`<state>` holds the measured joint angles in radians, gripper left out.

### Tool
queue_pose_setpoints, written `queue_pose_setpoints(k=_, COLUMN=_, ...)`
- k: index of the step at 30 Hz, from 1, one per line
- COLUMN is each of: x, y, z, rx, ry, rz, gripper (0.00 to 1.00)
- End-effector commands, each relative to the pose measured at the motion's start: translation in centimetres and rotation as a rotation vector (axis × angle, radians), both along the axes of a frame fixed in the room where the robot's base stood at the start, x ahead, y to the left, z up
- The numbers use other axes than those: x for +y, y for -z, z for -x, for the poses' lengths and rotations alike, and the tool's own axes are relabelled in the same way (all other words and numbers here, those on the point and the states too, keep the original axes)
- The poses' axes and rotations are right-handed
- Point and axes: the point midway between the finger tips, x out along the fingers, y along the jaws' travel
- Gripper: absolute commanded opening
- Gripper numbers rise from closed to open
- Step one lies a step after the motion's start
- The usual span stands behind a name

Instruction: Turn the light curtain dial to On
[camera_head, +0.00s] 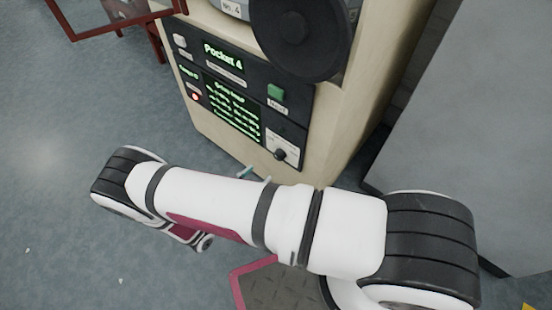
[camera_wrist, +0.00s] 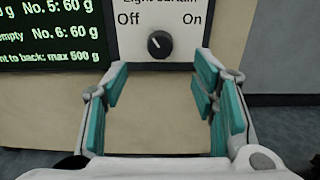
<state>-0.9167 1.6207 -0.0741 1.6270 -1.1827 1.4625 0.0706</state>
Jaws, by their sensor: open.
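The light curtain dial (camera_wrist: 159,44) is a round black knob on a white plate (camera_wrist: 185,52) marked Off at left and On at right. Its pale pointer mark tilts to the upper left, toward Off. In the head view the dial (camera_head: 280,154) is at the panel's lower right. My gripper (camera_wrist: 160,82) is open and empty, with teal finger pads spread left and right. In the wrist view the dial shows beyond the fingertips, between them, apart from both. In the head view my arm hides most of the gripper; only small teal tips show.
The beige machine (camera_head: 345,125) carries a green-text screen (camera_head: 232,108), a green button (camera_head: 275,92) and a large dark disc (camera_head: 300,35) above. A red frame (camera_head: 110,25) stands at upper left. A grey panel (camera_head: 470,130) is at right. Open floor (camera_head: 60,150) lies left.

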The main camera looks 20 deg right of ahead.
Motion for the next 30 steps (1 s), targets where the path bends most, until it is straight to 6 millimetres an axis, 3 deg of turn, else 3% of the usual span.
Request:
queue_pose_setpoints(k=7, x=-4.5, y=0.1, z=-2.5, rx=0.0, ry=0.004, rz=0.001, gripper=0.53)
queue_pose_setpoints(k=15, x=-7.7, y=0.1, z=-4.4, rx=-0.001, ry=0.004, rz=-0.002, gripper=0.53)
queue_pose_setpoints(k=28, x=-8.6, y=0.0, z=-4.9, rx=0.0, ry=0.002, rz=-0.001, gripper=0.53)
queue_pose_setpoints(k=29, x=-8.6, y=0.0, z=-4.9, rx=0.0, ry=0.002, rz=-0.001, gripper=0.51)
queue_pose_setpoints(k=30, x=-8.6, y=0.0, z=-4.9, rx=0.0, ry=0.002, rz=-0.001, gripper=0.42)
